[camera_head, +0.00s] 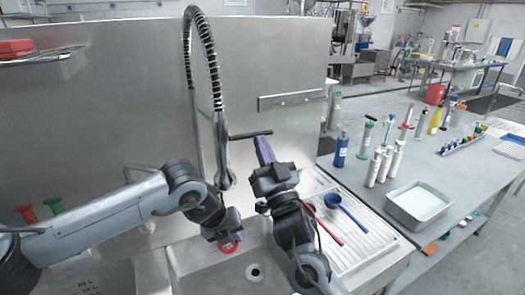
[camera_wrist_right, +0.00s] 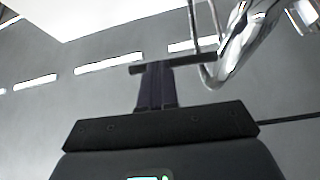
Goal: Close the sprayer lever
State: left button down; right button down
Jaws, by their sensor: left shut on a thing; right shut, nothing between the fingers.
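The sprayer's chrome spring hose (camera_head: 207,55) arches over the sink, and its pipe hangs down beside the grippers. A dark horizontal bar, which looks like the sprayer lever (camera_head: 245,135), reaches right from the pipe. My right gripper (camera_head: 263,146) is shut and empty, pointing up with its tips close to the bar's right part. In the right wrist view the bar (camera_wrist_right: 195,61) crosses at the tips of the fingers (camera_wrist_right: 156,82); I cannot tell if they touch. My left gripper (camera_head: 228,229) is low over the sink, shut on a red-rimmed thing (camera_head: 230,248), mostly hidden.
The steel sink (camera_head: 205,272) lies below both grippers, with a metal backsplash (camera_head: 110,110) behind. A blue ladle (camera_head: 345,208) and a red utensil (camera_head: 325,229) lie on the drainboard at right.

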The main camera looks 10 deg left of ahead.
pick_arm(q)
jog(key=shift+s+d, duration=0.1)
jog(key=shift+s, duration=0.1)
pick_arm(e)
jog(key=shift+w+d+r+n+g+y, duration=0.1)
jog(key=shift+r+n+g+y, duration=0.15)
jog(key=shift+n, duration=0.3)
jog(key=shift+r+n+g+y, duration=0.1)
jog(key=shift+n+g+y, duration=0.2)
jog(key=shift+n, duration=0.25)
pick_arm(q)
jog(key=shift+w, duration=0.1)
jog(key=shift+w, duration=0.2)
pick_arm(e)
jog(key=v, duration=1.4)
jog(key=shift+f, duration=0.3)
pick_arm(q)
jog(key=shift+s, duration=0.15)
jog(key=s+d+p, duration=0.1)
jog(key=s+d, duration=0.1)
jog(key=s, duration=0.5)
jog(key=shift+s+d, duration=0.15)
jog(key=shift+d, duration=0.05)
pick_arm(e)
jog(key=shift+r, duration=0.75)
